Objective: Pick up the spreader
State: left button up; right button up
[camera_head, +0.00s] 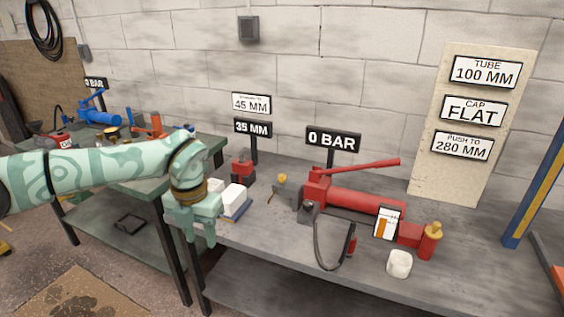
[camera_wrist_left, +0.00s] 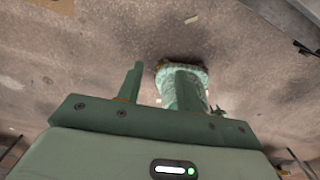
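A small red and black tool (camera_head: 243,170) stands on the grey bench at the foot of the 45 MM and 35 MM signs. It looks like the spreader, but it is too small to be certain. My left gripper (camera_head: 201,238) hangs fingers down at the bench's front left corner, to the left of and nearer than the tool. In the left wrist view its two fingers (camera_wrist_left: 160,68) are apart, with only floor and a pale green patterned shape beyond them. The gripper is open and empty. My right gripper is not in view.
White blocks (camera_head: 233,196) lie between my left gripper and the red tool. A red pump (camera_head: 360,201) with a black hose (camera_head: 320,245) fills the bench middle. A white lump (camera_head: 399,263) sits near the front edge. A green table (camera_head: 130,175) stands at left.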

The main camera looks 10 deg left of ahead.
aim_at(242, 167)
jog(key=i+j+z, duration=0.2)
jog(key=i+j, duration=0.3)
jog(key=i+j+z, duration=0.15)
jog(key=i+j, duration=0.4)
jog(key=i+j+z, duration=0.2)
jog(key=i+j, duration=0.25)
jog(key=j, duration=0.15)
